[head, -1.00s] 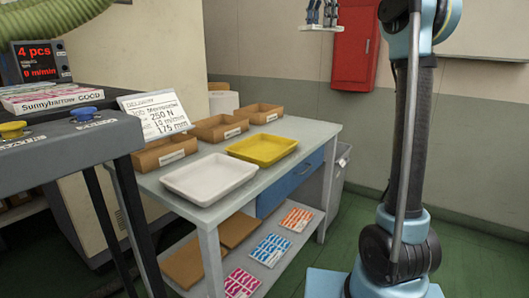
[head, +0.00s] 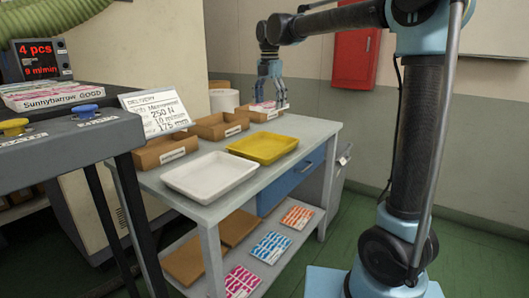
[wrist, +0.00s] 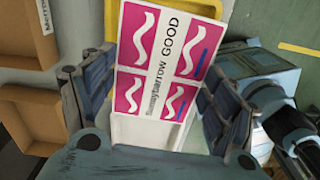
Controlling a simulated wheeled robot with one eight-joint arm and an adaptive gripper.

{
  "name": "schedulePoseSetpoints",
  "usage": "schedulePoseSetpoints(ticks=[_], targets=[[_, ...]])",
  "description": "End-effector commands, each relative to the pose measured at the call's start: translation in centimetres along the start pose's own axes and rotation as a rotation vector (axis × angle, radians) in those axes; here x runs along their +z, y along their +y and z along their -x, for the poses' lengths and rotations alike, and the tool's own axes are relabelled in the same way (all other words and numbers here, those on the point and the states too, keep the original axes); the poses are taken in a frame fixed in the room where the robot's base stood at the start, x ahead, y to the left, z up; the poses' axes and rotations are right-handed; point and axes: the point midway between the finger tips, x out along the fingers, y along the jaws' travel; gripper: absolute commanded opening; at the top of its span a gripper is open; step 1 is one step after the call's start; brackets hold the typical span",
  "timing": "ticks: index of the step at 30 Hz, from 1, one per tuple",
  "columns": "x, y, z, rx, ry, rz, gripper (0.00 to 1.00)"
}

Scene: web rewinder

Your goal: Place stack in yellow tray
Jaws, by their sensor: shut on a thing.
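My gripper (head: 272,92) hangs over the back part of the table, behind the yellow tray in the head view. It is shut on a flat stack (wrist: 170,60) with a pink and white "Sunnybarrow GOOD" label, its fingers on both sides. In the head view only a thin edge of the stack (head: 264,105) shows below the fingers, apart from the tray. The yellow tray (head: 262,149) lies empty on the grey table; a strip of it (wrist: 110,22) shows behind the stack in the wrist view.
A white tray (head: 209,178) lies in front of the yellow one. Open cardboard boxes (head: 218,127) line the table's back edge, beside a tilted sign (head: 155,115). More pink packs (head: 52,95) lie on the machine at left. Colored packs (head: 271,247) lie on the lower shelf.

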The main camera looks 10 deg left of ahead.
Motion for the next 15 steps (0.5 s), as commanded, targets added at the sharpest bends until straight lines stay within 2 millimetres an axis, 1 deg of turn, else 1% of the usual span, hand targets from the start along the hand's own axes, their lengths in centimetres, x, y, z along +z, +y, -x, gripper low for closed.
schedulePoseSetpoints(ticks=[1,3,6,11,15], targets=[[-1.0,0.0,-1.5,0.000,0.000,0.024,0.50],[-2.0,0.0,-3.1,0.000,0.000,0.049,0.50],[-3.0,-0.1,-4.7,0.000,0.000,0.075,0.50],[-3.6,-0.2,-6.3,-0.001,0.000,0.091,0.50],[-3.6,-0.2,-8.6,0.000,0.000,0.091,0.50]])
